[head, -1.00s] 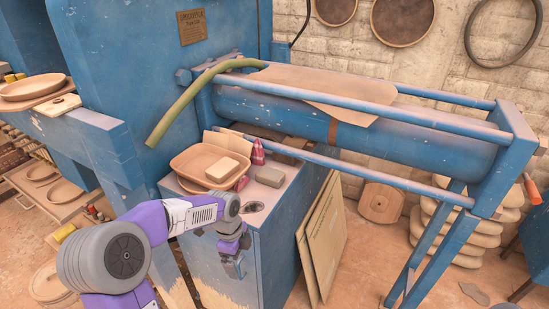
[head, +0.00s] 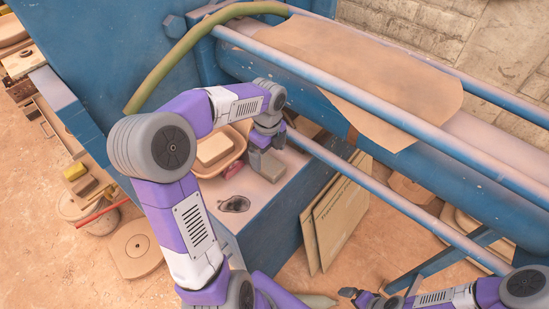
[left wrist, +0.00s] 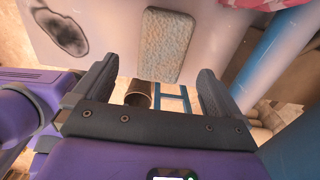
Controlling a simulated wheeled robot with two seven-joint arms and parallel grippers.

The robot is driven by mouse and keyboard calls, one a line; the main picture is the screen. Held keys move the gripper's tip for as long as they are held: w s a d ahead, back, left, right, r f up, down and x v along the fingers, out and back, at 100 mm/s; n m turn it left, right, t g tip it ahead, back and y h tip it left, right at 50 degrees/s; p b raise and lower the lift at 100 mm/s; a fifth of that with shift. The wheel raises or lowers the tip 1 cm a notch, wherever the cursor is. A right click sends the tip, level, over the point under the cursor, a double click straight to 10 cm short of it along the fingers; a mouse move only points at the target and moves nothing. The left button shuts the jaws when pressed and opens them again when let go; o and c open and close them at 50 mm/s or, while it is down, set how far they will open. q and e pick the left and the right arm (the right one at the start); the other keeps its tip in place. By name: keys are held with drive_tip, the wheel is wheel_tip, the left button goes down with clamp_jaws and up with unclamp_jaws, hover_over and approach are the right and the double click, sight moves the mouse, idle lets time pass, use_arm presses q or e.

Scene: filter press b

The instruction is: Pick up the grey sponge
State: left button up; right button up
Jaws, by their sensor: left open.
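The grey sponge (head: 267,165) lies on the top of the blue cabinet (head: 268,189), to the right of a tan tray. My left gripper (head: 259,148) is over the sponge in the head view, and hides part of it. In the left wrist view the whole sponge (left wrist: 166,45) shows as a speckled grey block, ahead of and between the fingertips of my open, empty left gripper (left wrist: 155,78). The fingers look apart from it. My right gripper (head: 360,297) is low at the bottom right of the head view, away from the cabinet; its jaws are too small to judge.
The tan tray (head: 240,148) holds a cream block (head: 214,149). Blue press rails (head: 400,190) run close on the right. Flat boards (head: 335,215) lean against the cabinet's side.

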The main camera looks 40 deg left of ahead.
sight(270, 164)
use_arm(q)
wheel_tip(270, 164, down, 6)
drive_tip(key=shift+w+d+f, duration=0.1)
drive_tip(key=shift+w+f, duration=0.05)
drive_tip(key=shift+f, duration=0.1)
drive_tip(key=shift+c, duration=0.5)
drive_tip(key=c, duration=0.9)
